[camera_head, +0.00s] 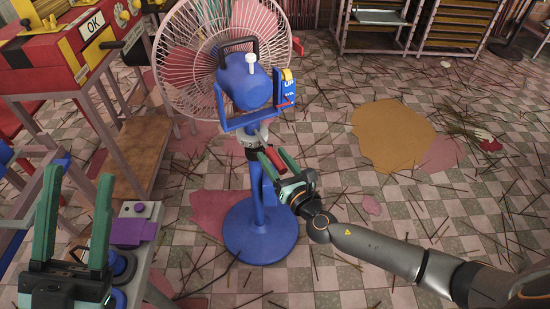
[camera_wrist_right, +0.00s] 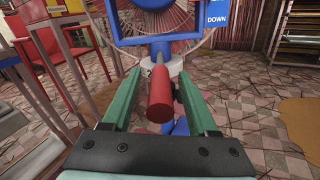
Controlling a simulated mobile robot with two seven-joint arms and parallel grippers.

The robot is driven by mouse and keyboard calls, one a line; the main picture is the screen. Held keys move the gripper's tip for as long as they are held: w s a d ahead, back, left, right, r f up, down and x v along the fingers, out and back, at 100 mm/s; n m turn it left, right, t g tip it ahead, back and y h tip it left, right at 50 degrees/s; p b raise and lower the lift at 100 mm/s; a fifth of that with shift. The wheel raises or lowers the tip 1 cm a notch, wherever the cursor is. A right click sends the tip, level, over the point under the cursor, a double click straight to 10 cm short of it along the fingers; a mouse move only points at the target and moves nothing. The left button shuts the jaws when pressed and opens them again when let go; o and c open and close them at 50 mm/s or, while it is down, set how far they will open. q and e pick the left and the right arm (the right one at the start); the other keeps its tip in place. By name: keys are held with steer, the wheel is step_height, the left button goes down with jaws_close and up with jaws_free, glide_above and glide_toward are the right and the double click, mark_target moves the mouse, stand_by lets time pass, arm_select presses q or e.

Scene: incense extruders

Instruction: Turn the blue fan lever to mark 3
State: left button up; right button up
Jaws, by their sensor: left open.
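The blue fan (camera_head: 256,230) stands on a round base, with a wire cage (camera_head: 184,45) and a blue motor housing (camera_head: 244,82). Its lever has a red handle (camera_wrist_right: 160,98), which points towards the right wrist camera; it also shows in the head view (camera_head: 271,158). A pale dial collar (camera_wrist_right: 174,69) sits behind the handle, with a dark mark like a 2; mark 3 cannot be made out. My right gripper (camera_head: 273,155) is open around the handle, with gaps on both sides. My left gripper (camera_head: 78,178) is open and empty at lower left.
A red and yellow machine with an OK plate (camera_head: 94,24) stands at upper left. A bench with a purple block (camera_head: 128,231) is near my left gripper. Racks (camera_head: 455,25) stand at the back right. The floor has scattered sticks and a tan patch (camera_head: 393,135).

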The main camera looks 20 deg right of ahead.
jaws_close()
stand_by(1.3)
